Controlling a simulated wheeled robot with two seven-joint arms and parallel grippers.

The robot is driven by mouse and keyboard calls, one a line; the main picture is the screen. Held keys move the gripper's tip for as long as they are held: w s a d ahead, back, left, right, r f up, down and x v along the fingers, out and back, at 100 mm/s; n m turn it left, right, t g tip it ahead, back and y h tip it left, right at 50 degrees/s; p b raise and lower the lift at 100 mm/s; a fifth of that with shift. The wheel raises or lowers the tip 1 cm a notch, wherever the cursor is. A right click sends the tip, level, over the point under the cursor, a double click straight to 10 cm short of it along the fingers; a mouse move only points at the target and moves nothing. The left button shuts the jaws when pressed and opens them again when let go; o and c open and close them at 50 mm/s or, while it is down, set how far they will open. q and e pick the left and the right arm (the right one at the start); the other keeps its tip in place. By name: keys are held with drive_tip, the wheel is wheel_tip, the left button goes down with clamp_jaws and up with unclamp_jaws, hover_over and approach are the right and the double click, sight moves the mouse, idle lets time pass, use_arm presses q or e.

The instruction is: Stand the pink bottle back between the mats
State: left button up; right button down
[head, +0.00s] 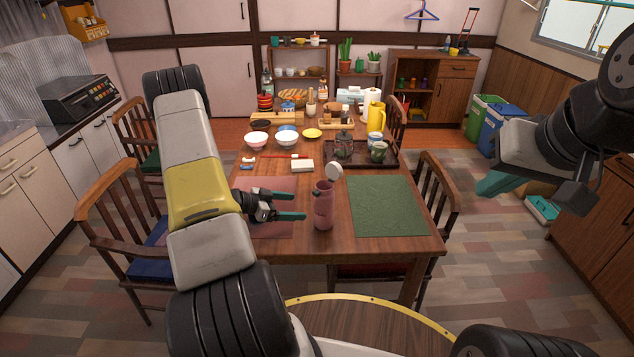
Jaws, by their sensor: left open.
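The pink bottle (323,207) stands upright near the table's front edge, between the pink mat (276,183) on the left and the green mat (388,207) on the right. My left gripper (302,206) is open, with its teal fingers pointing right at the bottle from its left side. The fingertips are close to the bottle, and I cannot tell whether they touch it. My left arm and gripper hide part of the pink mat. My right gripper (528,190) hangs in the air at the right, away from the table; its finger opening is unclear.
A pale round piece (334,172) shows just above the bottle; I cannot tell whether it is joined to it. A dark tray (390,160) with a glass pot and cups is behind the green mat. Bowls (257,140) and a white block (302,166) lie further back.

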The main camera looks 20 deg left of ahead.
use_arm(q)
drive_tip(key=w+a+r+n+t+y, duration=0.15)
drive_tip(key=w+r+y, duration=0.25)
drive_tip(key=r, duration=0.7)
drive_tip(key=w+a+r+n+t+y, duration=0.15)
drive_tip(key=w+r+y, duration=0.25)
drive_tip(key=r, duration=0.7)
drive_tip(key=s+r+n+y, duration=0.3)
drive_tip(key=s+r, duration=0.2)
drive_tip(key=r, duration=0.3)
drive_tip(key=s+d+r+n+g+h, duration=0.1)
drive_tip(key=s+d, duration=0.4)
drive_tip(key=s, duration=0.5)
drive_tip(key=s+d+r+n+g+h, duration=0.1)
drive_tip(key=s+d+r+g, duration=0.1)
drive_tip(key=s+d, duration=0.4)
drive_tip(key=s+d+r+n+g+h, duration=0.1)
drive_tip(key=s+d, duration=0.5)
drive_tip(key=s, duration=0.8)
drive_tip(key=shift+r+n+g, duration=0.3)
drive_tip(key=shift+r+g, duration=0.3)
drive_tip(key=shift+r, duration=0.35)
